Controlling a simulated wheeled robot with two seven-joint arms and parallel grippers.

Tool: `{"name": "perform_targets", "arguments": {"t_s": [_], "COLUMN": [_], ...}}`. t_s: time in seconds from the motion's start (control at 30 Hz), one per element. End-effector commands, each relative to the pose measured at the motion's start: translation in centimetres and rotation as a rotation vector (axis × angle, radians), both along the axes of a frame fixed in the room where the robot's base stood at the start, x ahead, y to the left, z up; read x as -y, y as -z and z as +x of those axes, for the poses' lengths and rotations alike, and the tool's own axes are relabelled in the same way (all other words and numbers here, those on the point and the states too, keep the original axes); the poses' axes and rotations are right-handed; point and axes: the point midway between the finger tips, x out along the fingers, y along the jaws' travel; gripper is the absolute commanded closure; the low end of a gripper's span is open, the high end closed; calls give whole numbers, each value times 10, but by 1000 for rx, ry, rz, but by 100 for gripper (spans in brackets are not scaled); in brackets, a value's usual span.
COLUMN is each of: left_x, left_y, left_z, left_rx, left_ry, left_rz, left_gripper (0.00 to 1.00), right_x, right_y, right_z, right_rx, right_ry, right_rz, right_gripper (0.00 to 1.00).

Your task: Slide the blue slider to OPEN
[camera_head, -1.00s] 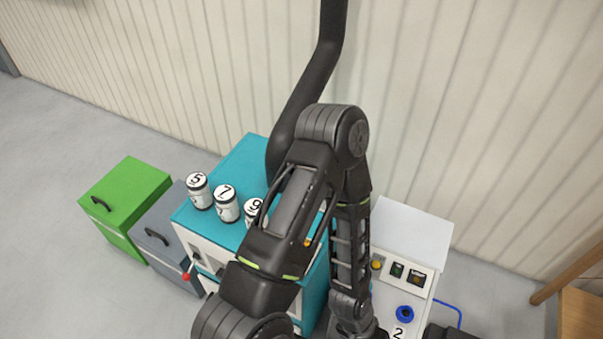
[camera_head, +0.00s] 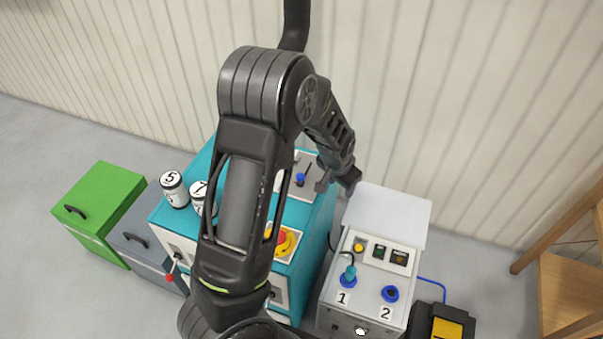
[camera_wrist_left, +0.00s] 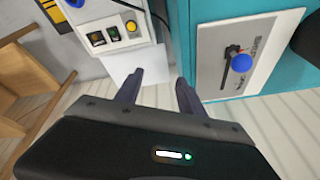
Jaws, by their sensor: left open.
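The blue slider (camera_head: 300,179) is a small blue knob in a dark slot on a grey panel (camera_head: 312,190) on top of the teal cabinet. In the left wrist view, the blue knob (camera_wrist_left: 241,62) sits at the right on its pale panel (camera_wrist_left: 215,65). My left gripper (camera_head: 337,186) is open and empty, just right of the knob near the cabinet's right edge. In the left wrist view, its two fingers (camera_wrist_left: 158,92) stand apart, with the knob off to their right and not between them. The slider's lettering is too small to read. My right gripper is out of view.
Numbered jars (camera_head: 174,189) and a red-and-yellow knob (camera_head: 284,240) are on the teal cabinet (camera_head: 325,215). A white control box (camera_head: 370,290) with buttons and blue sockets stands to its right. Green (camera_head: 100,200) and grey cabinets stand left; a wooden stand (camera_head: 570,290) is at far right.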

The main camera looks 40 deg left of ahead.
Motion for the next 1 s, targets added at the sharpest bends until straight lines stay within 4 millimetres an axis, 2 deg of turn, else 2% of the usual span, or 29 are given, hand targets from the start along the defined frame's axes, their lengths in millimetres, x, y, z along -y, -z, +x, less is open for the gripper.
{"name": "perform_targets", "arguments": {"t_s": [0.03, 0.1, 0.2, 0.37, 0.7, 0.87, 1.0], "left_x": [-32, -66, -90, -97, -96, -98, -102], "left_y": [-28, -52, -70, -74, -71, -57, -37], "left_z": [5, -3, -20, -36, -37, -37, -36], "left_rx": [-27, -98, -195, -275, -277, -279, -280], "left_ry": [19, 48, 89, 129, 129, 128, 128], "left_rz": [55, 110, 148, 157, 155, 154, 154], "left_gripper": [54, 54, 54, 54, 54, 54, 54], "right_x": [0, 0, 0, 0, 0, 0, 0], "right_y": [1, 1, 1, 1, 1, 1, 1], "right_z": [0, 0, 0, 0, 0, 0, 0], "right_rx": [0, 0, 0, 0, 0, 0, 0], "right_ry": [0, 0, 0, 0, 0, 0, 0], "right_rz": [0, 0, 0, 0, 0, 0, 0], "right_gripper": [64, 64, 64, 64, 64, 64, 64]}}
